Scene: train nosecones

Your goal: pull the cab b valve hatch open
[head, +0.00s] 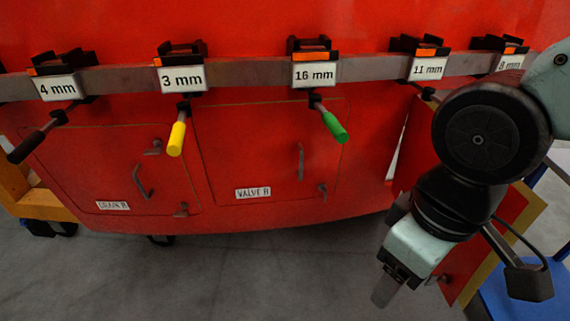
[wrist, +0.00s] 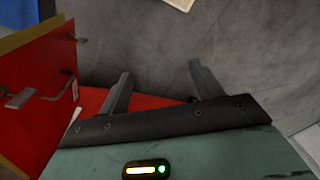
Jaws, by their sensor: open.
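The hatch labelled VALVE B (head: 245,165) is in the red nosecone in the head view. Its panel looks flush with the red surface around it. I cannot make out the VALVE B hatch in the wrist view.
A second closed hatch (head: 110,165) is to the left. Tools with coloured handles, such as the green one (head: 334,127), hang from a rail (head: 245,72) in front of the hatches. A red panel with a yellow edge (head: 514,212) stands out behind my arm. Grey floor (head: 230,275) is clear.

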